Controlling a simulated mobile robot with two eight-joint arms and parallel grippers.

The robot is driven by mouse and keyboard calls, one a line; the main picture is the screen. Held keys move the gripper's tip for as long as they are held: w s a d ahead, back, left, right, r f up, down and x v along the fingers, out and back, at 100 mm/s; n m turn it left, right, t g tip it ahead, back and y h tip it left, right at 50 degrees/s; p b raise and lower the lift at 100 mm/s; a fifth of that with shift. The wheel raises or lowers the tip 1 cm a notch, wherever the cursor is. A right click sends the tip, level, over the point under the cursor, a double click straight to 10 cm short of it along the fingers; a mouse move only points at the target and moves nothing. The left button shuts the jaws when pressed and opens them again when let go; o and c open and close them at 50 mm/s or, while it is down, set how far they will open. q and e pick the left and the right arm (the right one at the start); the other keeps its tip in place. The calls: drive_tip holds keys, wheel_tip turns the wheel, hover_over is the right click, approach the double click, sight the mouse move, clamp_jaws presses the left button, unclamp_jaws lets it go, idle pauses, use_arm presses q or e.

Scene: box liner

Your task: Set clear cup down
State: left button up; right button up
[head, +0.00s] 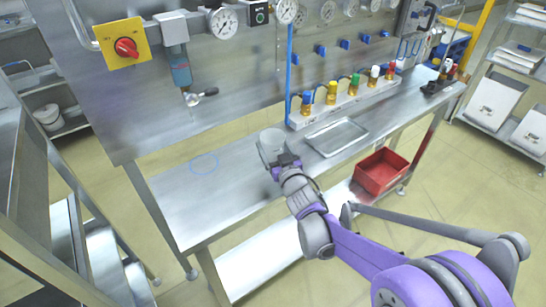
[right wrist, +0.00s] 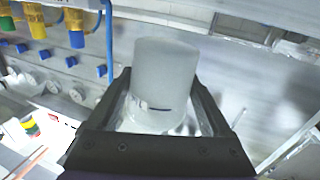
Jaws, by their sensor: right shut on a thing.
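The clear cup (head: 271,143) is a pale, translucent cylinder held over the steel bench, left of the shallow metal tray. My right gripper (head: 281,163) is shut on it. In the right wrist view the cup (right wrist: 165,80) stands between the two dark fingers of my right gripper (right wrist: 165,105). I cannot tell whether the cup's base touches the bench. My left gripper is not in view.
The steel bench (head: 175,205) has free room on its left. A shallow metal tray (head: 337,137) lies right of the cup. A rack of colored-capped fittings (head: 345,101) stands behind it, below a panel with gauges (head: 223,22). A red bin (head: 380,171) sits on the lower shelf.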

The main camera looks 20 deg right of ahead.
sight(273, 156)
drive_tip(key=shift+f, duration=1.95)
drive_tip(key=shift+b, duration=0.3)
drive_tip(key=shift+f, duration=0.2)
drive_tip(key=o, duration=1.1)
